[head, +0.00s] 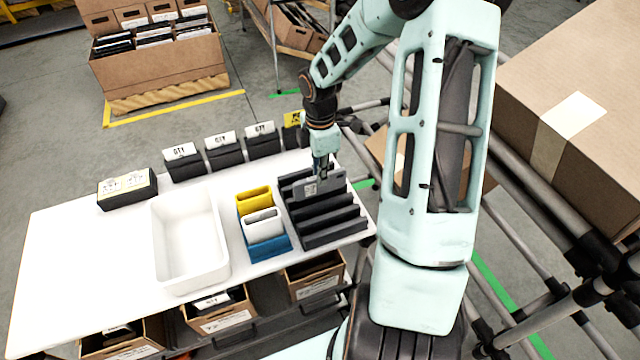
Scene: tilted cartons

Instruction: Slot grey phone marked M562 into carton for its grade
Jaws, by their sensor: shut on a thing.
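My gripper (320,176) is shut on a grey phone (306,190) with a small white label on its face. It holds the phone roughly upright at the back of a dark slotted rack (335,237) on the right of the white table. I cannot tell whether the phone's lower edge is still in a slot. The label is too small to read. Three open brown cartons stand tilted below the table's front edge: right (318,288), middle (228,319) and left (140,350). Their front labels are not readable.
The white table (70,260) holds an empty-looking white tray (158,250), a yellow, white and blue holder (275,248), a dark box with yellow labels (128,198) and several dark tagged blocks (185,167). Metal pipe framing and a large carton (590,150) crowd the right.

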